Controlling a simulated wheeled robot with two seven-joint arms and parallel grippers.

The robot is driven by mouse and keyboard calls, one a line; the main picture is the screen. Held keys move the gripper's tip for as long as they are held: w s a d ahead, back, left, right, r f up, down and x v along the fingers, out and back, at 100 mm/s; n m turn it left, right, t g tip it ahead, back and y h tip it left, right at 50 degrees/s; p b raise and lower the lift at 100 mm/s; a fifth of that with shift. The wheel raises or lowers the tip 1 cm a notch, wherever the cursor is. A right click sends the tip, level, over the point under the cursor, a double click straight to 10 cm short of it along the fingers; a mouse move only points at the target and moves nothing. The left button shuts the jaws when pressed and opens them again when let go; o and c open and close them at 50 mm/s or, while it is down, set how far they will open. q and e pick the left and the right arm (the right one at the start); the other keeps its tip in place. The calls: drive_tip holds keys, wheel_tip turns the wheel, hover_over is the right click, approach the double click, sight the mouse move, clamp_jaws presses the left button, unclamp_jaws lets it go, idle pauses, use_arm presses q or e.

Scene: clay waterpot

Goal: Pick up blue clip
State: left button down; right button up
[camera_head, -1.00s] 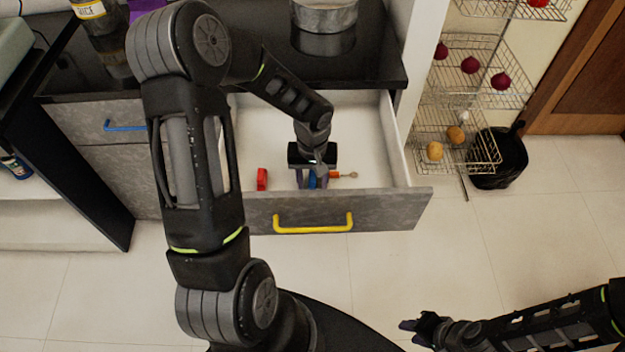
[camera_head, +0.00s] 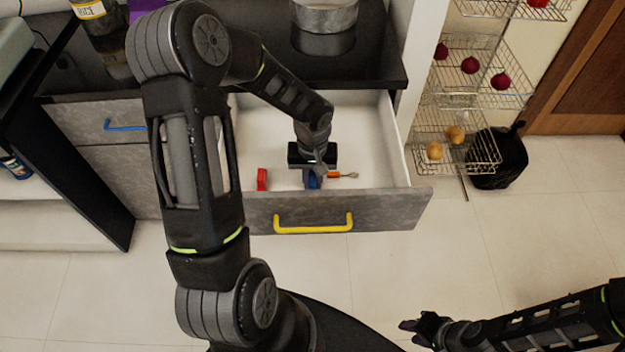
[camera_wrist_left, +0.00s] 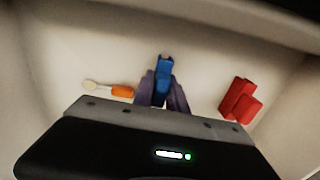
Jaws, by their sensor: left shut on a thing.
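The blue clip (camera_wrist_left: 163,72) is between the fingers of my left gripper (camera_wrist_left: 163,88) in the left wrist view. In the head view my left gripper (camera_head: 312,182) points down into the open drawer, and only a little of the blue clip (camera_head: 312,183) shows between its fingers. The fingers are closed on the clip, low in the drawer. I cannot tell whether the clip touches the drawer floor. My right gripper (camera_head: 408,325) is at the lower right, away from the drawer; its fingers are too small to read.
A red clip (camera_head: 262,179) lies in the drawer to the left of my left gripper. An orange-handled brush-like tool (camera_head: 340,175) lies close on its right. The drawer front (camera_head: 385,213) has a yellow handle (camera_head: 313,224). The counter with a metal pot (camera_head: 325,15) is behind.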

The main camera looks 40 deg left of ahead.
sight(313, 175)
use_arm(q)
wheel_tip(313, 175, up, 10)
drive_tip(key=shift+r+p, duration=0.1)
drive_tip(key=shift+p, duration=0.35)
idle(0.6)
